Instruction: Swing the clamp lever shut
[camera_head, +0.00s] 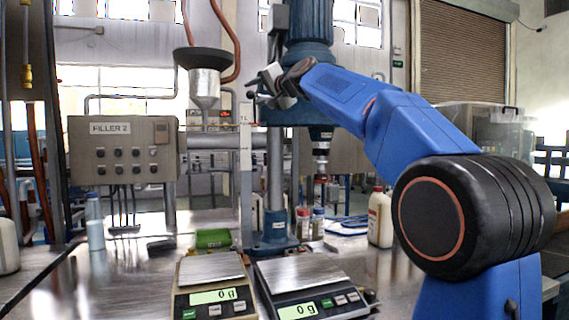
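My blue arm reaches from the right to the middle of the view. My gripper (262,86), small and grey, is up beside the grey upright column (277,150) of the filling stand, in front of the blue machine head (310,50). Its fingers overlap the stand's grey metal parts, so I cannot tell whether they are open or shut or touching anything. I cannot pick out the clamp lever for certain; it may be hidden by or merged with my gripper. A bottle (320,190) stands under the head's nozzle (321,148).
Two scales, a left one (212,268) and a right one (300,275), both reading 0 g, sit at the bench front.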

